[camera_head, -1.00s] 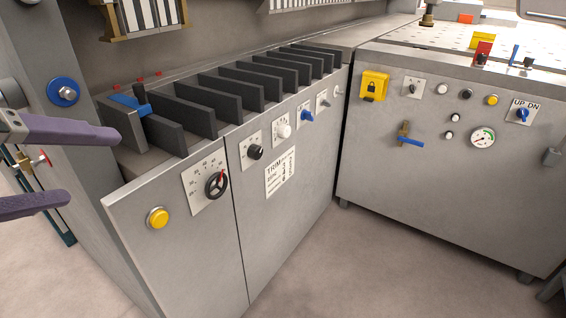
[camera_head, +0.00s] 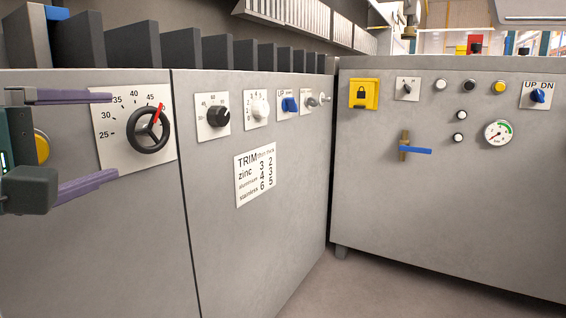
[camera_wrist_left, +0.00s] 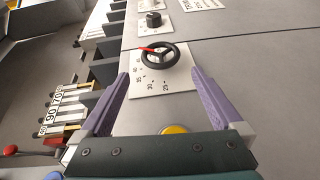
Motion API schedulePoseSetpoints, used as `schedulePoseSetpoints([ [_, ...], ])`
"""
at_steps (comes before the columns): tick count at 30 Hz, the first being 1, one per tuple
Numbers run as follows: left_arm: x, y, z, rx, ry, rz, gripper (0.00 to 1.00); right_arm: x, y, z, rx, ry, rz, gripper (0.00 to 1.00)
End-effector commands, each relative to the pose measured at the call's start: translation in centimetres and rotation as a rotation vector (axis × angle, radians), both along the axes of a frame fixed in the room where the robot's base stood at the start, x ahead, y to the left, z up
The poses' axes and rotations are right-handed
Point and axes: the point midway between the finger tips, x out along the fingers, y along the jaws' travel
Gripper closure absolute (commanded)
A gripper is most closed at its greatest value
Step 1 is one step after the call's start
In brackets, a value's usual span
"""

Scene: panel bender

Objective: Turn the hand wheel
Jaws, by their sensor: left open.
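The hand wheel (camera_head: 148,130) is a small black spoked wheel with a red pointer, on a white scale plate (camera_head: 115,153) on the grey cabinet front. In the head view the red pointer tilts up, just past the 45 mark. My left gripper (camera_head: 107,136) is open, with purple fingers pointing at the plate, one above and one below the wheel's height. In the left wrist view the wheel (camera_wrist_left: 160,62) lies just ahead of the fingertips, between their lines, with nothing held. My right gripper is not in view.
A yellow button (camera_head: 41,147) sits left of the plate, partly behind my gripper. A black knob (camera_head: 218,116), a white knob (camera_head: 260,108) and a blue switch (camera_head: 289,104) are to the right. Dark upright plates (camera_head: 182,48) line the cabinet top.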

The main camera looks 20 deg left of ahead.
Motion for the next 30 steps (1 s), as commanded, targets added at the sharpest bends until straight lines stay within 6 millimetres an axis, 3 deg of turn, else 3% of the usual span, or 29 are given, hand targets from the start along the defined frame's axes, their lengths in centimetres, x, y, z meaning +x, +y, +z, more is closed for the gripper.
schedulePoseSetpoints([
  [5,1.0,0.4,-0.2,-0.005,-0.011,0.003,0.00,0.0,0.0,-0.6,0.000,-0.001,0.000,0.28],
  [19,8.2,2.7,-0.8,-0.003,-0.009,0.003,0.00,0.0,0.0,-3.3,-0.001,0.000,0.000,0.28],
  [30,9.4,3.1,-0.7,-0.003,-0.005,0.003,0.00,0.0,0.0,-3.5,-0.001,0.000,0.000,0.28],
])
